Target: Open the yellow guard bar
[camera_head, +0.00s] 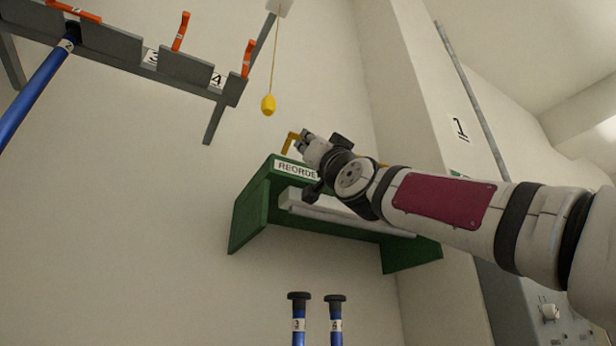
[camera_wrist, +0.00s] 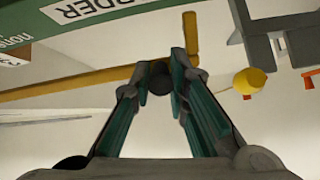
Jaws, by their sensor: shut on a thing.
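The yellow guard bar (camera_head: 291,141) runs along the top of the green shelf in the head view. Its bent end shows left of my gripper (camera_head: 307,140), and my arm hides much of its length. In the wrist view the guard bar (camera_wrist: 75,82) comes in from the left to my gripper (camera_wrist: 161,72), with its bent end (camera_wrist: 190,36) just beyond the fingertips. My fingers are shut on the bar, and a dark round knob (camera_wrist: 160,84) shows between them.
The green shelf (camera_head: 250,212) with a REORDER label is below the bar. A yellow pull (camera_head: 268,105) hangs on a cord nearby. A grey rack (camera_head: 115,42) with orange hooks holds a blue rod (camera_head: 35,90). Two blue rods (camera_head: 298,325) (camera_head: 336,325) stand below.

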